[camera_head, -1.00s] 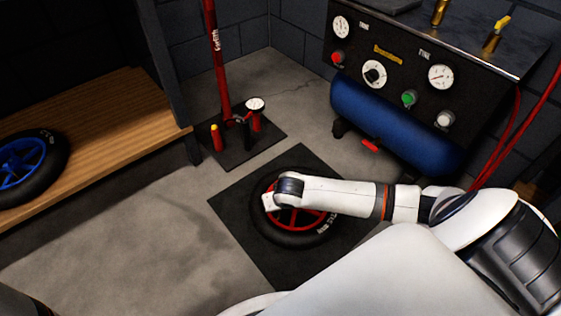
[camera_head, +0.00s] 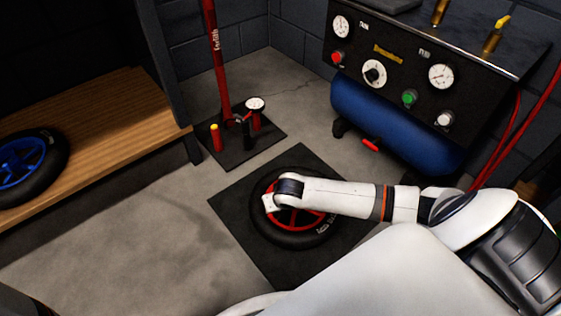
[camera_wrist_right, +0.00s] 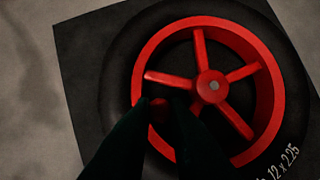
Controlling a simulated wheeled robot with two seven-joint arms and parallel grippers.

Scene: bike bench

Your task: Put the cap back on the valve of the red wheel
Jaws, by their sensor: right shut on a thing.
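The red wheel (camera_head: 262,226) lies flat on a dark mat, with a black tyre and red spokes. It also shows in the right wrist view (camera_wrist_right: 240,72), with a grey hub centre. My right gripper (camera_wrist_right: 160,106) is over the left part of the wheel, between hub and rim in that picture. Its dark fingers are shut on a small red piece (camera_wrist_right: 158,109), which looks like the cap. The fingers hide most of it. I cannot make out the valve or whether the piece touches it. In the head view my right wrist hides the fingertips. My left gripper is not in view.
The square dark mat (camera_head: 232,203) lies on the concrete floor. A red floor pump (camera_head: 219,75) stands behind it. A blue air tank (camera_head: 390,122) under a gauge panel is at the back right. A wooden bench (camera_head: 100,130) with a blue wheel (camera_head: 50,172) is at the left.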

